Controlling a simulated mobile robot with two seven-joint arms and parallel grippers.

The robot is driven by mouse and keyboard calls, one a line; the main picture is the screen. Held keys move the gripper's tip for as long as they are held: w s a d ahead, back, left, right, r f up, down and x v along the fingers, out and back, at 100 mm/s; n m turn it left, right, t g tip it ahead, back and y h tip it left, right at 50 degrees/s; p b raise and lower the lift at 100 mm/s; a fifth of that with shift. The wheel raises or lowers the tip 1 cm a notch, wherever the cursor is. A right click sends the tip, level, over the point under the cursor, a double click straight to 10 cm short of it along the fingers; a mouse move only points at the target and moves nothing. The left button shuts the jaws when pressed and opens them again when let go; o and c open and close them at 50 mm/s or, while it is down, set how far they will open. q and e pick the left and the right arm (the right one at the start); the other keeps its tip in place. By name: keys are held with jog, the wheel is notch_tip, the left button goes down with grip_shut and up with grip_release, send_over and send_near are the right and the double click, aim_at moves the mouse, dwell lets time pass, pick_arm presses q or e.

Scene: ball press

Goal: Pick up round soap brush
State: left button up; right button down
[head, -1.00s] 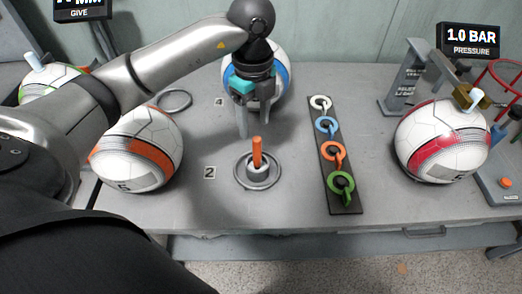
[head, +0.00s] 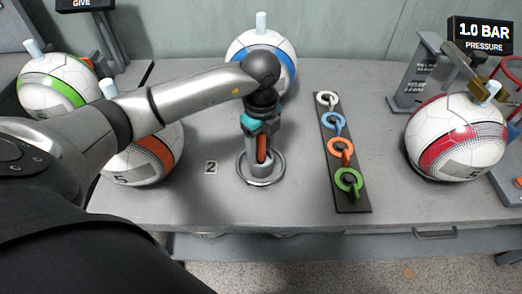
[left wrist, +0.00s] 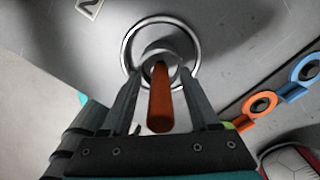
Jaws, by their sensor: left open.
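The soap brush shows as an upright orange handle (head: 262,148) standing in a small grey cup (head: 260,170); its bristle end is hidden in the cup. The cup stands inside a metal ring (head: 278,178) on the grey table, by the label 2. My left gripper (head: 261,158) is open and points down over the brush, one finger on each side of the handle. In the left wrist view the orange handle (left wrist: 161,98) lies between the two open fingers (left wrist: 157,82), with visible gaps on both sides. My right gripper is not in view.
A dark strip (head: 352,205) with white, blue, orange and green rings lies to the right. A red-and-white ball (head: 455,140) sits under the 1.0 BAR display (head: 480,36). Orange (head: 150,160), green (head: 55,85) and blue (head: 258,48) banded balls stand left and behind.

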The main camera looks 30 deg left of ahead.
pick_arm(q)
jog(key=shift+r, duration=0.1)
grip_shut()
dwell(0.3)
